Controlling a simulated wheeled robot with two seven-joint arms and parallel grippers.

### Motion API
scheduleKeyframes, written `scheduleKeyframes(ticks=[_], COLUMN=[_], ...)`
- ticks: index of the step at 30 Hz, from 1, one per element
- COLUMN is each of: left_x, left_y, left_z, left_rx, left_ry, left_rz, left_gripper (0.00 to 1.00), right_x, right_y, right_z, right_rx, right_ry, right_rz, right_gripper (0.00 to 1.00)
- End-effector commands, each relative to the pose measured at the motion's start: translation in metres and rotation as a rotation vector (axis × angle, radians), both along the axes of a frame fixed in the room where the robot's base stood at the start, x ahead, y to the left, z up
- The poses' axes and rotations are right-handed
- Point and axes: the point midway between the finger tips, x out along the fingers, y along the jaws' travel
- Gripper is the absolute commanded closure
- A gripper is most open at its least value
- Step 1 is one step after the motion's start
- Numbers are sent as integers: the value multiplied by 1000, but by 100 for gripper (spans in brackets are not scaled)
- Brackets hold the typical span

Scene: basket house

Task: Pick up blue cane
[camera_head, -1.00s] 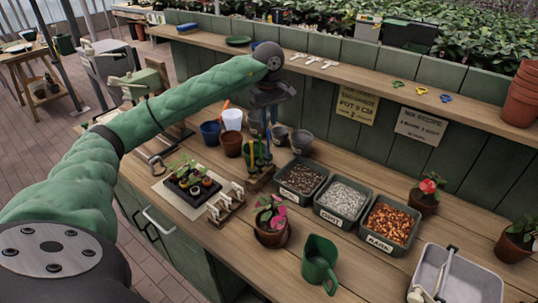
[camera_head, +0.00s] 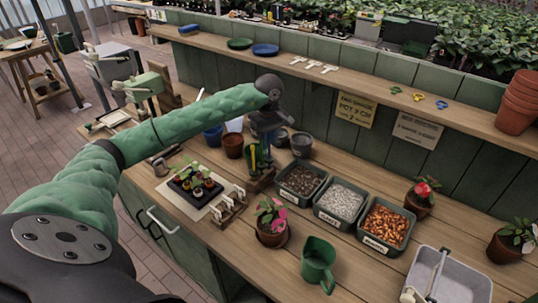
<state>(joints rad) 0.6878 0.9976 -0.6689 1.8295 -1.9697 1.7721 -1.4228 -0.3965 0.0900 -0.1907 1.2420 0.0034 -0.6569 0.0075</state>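My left arm reaches across the bench from the left. Its dark gripper (camera_head: 267,131) points down directly over a small wooden stand (camera_head: 260,180). Upright canes with green and yellow parts (camera_head: 257,158) show in the stand, just under and beside the gripper. I cannot pick out the blue cane surely; the gripper hides the upper part of the group. The fingertips are dark and overlap the canes, so I cannot tell whether they are open, shut or touching one. My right gripper is not in view.
Dark, blue and terracotta pots (camera_head: 233,146) stand close behind and left of the stand. A seedling tray (camera_head: 190,199) lies to the left. Bins of soil, grit and bark (camera_head: 341,223) stand to the right. A green jug (camera_head: 318,262) and potted flower (camera_head: 271,238) are in front.

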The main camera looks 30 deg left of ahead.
Motion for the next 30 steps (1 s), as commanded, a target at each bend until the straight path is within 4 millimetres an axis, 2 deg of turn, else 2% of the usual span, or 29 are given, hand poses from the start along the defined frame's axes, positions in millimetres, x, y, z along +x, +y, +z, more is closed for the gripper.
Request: scheduleKeyframes(ticks=[9, 13, 25, 30], left_x=[0, 0, 0, -3], left_y=[0, 0, 0, 5], left_z=[-3, -3, -1, 18], left_rx=[0, 0, 0, 2], left_ry=[-1, -1, -1, -3], left_rz=[0, 0, 1, 7], left_gripper=[77, 100, 100, 100], right_x=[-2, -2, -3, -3], right_y=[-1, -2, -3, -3], right_z=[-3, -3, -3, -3], right_rx=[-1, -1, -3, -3], right_ry=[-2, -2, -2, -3], right_rz=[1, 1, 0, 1], right_gripper=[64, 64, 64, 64])
